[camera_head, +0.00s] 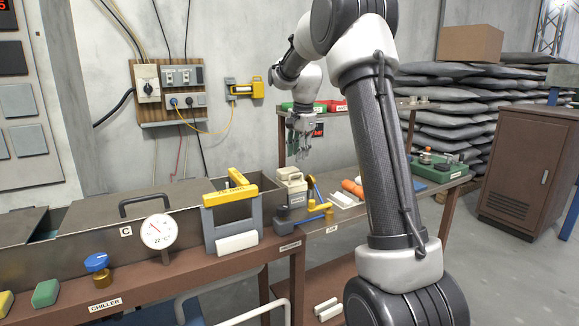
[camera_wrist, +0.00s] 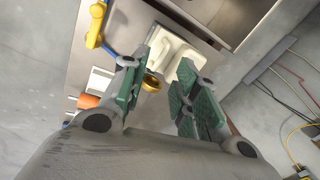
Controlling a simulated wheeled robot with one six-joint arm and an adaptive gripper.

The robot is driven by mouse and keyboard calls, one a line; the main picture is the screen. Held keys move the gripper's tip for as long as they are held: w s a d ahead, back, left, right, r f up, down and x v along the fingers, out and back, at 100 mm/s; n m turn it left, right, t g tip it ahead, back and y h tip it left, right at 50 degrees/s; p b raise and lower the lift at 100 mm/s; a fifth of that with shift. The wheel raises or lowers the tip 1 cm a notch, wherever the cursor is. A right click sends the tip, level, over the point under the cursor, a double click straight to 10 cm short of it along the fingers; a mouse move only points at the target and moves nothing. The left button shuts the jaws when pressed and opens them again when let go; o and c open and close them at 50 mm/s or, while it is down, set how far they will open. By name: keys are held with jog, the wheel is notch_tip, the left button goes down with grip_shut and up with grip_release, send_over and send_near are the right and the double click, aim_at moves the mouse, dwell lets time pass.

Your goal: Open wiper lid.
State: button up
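A cream box-like block (camera_head: 291,188) with a handle-shaped top stands on the bench, to the right of the yellow-topped frame; I take it to be the wiper with its lid. Its top looks closed. In the wrist view a pale block (camera_wrist: 176,52) lies beyond my fingertips, with a small brass ring (camera_wrist: 151,82) in front of it. My gripper (camera_head: 301,148) hangs above the cream block, apart from it. In the wrist view my gripper (camera_wrist: 160,68) has its two green-padded fingers spread, with nothing held between them.
A blue and yellow lever piece (camera_head: 316,205) stands right beside the cream block. The yellow-topped frame (camera_head: 231,194) and a dial gauge (camera_head: 158,231) are to the left. Orange rolls (camera_head: 352,188) lie to the right. A shelf with red and green bins (camera_head: 335,106) is behind.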

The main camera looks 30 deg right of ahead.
aim_at(295, 175)
jog(key=f+m, duration=0.1)
jog(key=f, duration=0.1)
jog(key=w+f+m, duration=0.1)
jog(key=f, duration=0.1)
jog(key=w+f, duration=0.1)
jog(key=f, duration=0.2)
jog(key=shift+m, duration=0.4)
grip_shut()
